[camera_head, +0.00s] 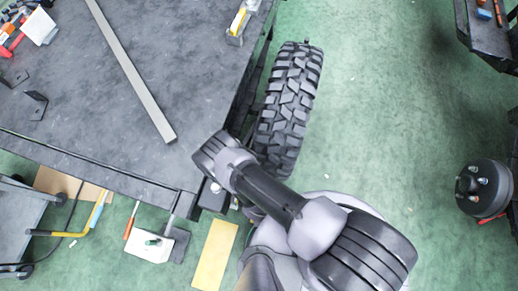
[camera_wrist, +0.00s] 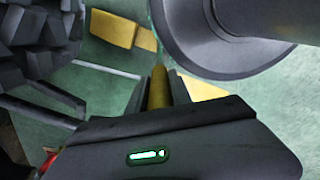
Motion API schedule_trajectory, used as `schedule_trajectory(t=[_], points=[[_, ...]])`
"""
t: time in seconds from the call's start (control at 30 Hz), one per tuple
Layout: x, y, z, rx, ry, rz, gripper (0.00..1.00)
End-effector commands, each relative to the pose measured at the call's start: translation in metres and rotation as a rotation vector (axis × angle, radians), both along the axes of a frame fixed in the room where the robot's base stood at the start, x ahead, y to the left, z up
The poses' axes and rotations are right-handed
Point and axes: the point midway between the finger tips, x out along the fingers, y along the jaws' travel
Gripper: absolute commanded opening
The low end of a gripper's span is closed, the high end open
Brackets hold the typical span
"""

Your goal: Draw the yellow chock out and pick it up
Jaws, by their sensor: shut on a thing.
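In the wrist view my gripper (camera_wrist: 158,76) is shut on a narrow yellow piece (camera_wrist: 159,90), which I take to be the yellow chock; it shows edge-on between the two dark fingers. Much of it is hidden by the fingers and the gripper body. The black knobby tyre (camera_wrist: 35,45) is at the left of the wrist view, apart from the fingers. My gripper and the held piece are hidden under my arm there.
A yellow block (camera_wrist: 111,29) lies beyond the fingers in the wrist view. A yellow board (camera_head: 215,255) lies on the green floor. A white box (camera_head: 150,246) and a yellow-handled tool (camera_head: 96,214) are near the frame's lower edge.

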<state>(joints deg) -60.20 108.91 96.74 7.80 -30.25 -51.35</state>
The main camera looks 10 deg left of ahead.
Motion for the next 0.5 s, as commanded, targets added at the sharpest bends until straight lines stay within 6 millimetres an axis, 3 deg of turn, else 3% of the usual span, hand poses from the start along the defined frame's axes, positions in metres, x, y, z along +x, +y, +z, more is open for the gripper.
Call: schedule_trajectory(t=[0.5], points=[[-0.049, -0.008, 0.000, -0.023, 0.010, 0.004, 0.00]])
